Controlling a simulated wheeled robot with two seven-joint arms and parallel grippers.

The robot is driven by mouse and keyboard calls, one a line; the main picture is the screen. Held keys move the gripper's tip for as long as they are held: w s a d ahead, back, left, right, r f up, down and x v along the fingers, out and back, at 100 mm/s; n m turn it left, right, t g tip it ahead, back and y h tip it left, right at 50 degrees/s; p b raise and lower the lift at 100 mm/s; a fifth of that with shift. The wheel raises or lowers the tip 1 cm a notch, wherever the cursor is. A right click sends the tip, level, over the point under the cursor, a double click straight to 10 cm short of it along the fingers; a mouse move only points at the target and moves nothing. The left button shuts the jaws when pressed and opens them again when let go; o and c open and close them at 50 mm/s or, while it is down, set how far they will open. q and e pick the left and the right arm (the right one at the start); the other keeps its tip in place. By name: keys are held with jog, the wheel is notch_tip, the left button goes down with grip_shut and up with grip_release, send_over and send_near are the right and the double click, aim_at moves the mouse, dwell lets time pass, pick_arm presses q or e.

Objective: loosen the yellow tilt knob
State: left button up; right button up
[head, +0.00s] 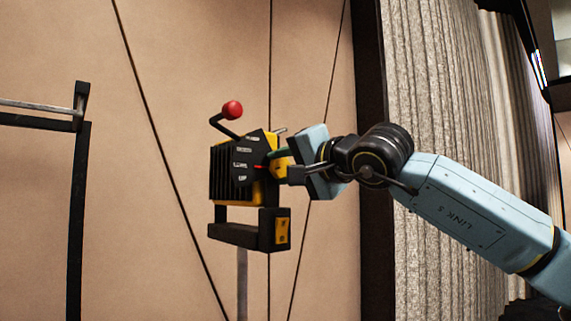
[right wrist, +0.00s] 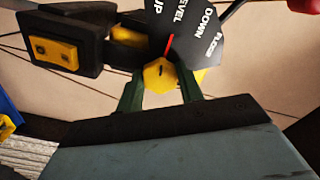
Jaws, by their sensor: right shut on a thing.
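The yellow tilt knob (right wrist: 157,74) sits below a dark label plate (right wrist: 207,40) in the right wrist view. In the head view the knob (head: 279,168) is partly hidden by my gripper. My right gripper (right wrist: 162,79) is shut on the knob, its green fingers on either side. It also shows in the head view (head: 284,160), reaching in from the right. A red pointer (right wrist: 169,46) above the knob points up toward the plate, roughly at the word LEVEL. My left gripper is in neither view.
The black and yellow head unit (head: 225,172) stands on a grey post (head: 242,285). A lever with a red ball (head: 232,109) rises from its top. A black handle frame (head: 233,234) hangs below. A black stand (head: 77,200) is at far left.

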jog(key=shift+n+p, duration=0.3)
jog(key=shift+n, duration=1)
jog(key=shift+f+n, duration=0.1)
jog(key=shift+n, duration=0.2)
jog(key=o, duration=1)
jog(key=b+v, duration=0.4)
jog(key=v, duration=0.9)
jog(key=shift+s, duration=0.2)
jog(key=shift+d, duration=0.1)
